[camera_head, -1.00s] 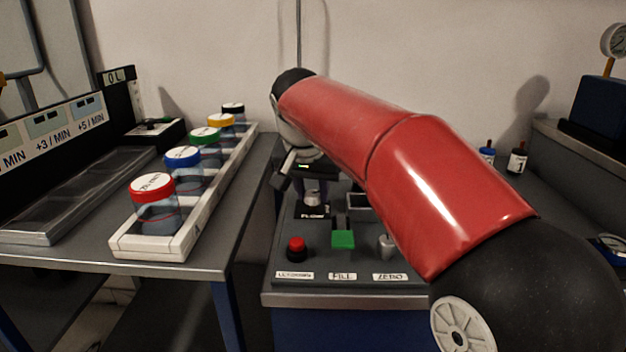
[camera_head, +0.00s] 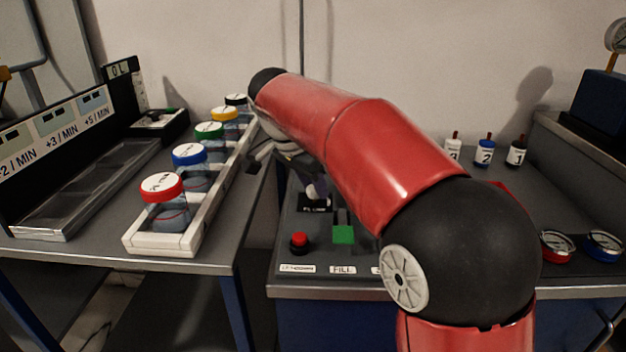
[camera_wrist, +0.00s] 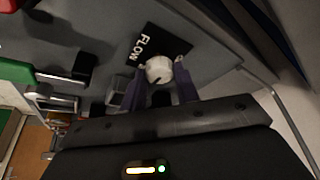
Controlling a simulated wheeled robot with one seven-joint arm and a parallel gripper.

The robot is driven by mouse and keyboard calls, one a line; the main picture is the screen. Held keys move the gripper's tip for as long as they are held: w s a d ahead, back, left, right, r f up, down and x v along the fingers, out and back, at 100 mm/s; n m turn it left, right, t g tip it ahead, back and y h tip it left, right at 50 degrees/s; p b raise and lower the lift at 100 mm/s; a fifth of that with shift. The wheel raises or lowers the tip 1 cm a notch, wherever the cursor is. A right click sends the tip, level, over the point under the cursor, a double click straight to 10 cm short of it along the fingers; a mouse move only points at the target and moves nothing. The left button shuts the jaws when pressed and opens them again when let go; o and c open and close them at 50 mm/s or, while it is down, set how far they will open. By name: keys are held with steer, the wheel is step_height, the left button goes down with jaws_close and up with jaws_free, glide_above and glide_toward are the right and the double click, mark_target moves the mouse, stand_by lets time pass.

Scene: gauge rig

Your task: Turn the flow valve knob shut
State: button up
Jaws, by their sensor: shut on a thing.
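The flow valve knob (camera_wrist: 158,69) is a small pale round knob with a dark mark on its face. It sits by the black FLOW label (camera_wrist: 143,45), which also shows in the head view (camera_head: 314,204). My gripper (camera_wrist: 159,80) has one purple-grey finger on each side of the knob and is shut on it. In the head view the fingers come down at a tilt over the knob, and most of the hand is hidden behind my red arm.
A red button (camera_head: 299,242) and a green FILL switch (camera_head: 343,234) stand in front of the knob. A white rack (camera_head: 187,240) of lidded jars is close on the left. Numbered bottles (camera_head: 484,152) and two gauges (camera_head: 603,245) are on the right.

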stand_by(0.4)
steer(key=o, duration=1)
steer(key=shift+c, duration=0.2)
steer(key=p+v, duration=0.1)
steer(key=v, duration=0.6)
steer(key=shift+a+r, duration=0.2)
steer(key=shift+r, duration=0.15)
steer(key=shift+s, duration=0.1)
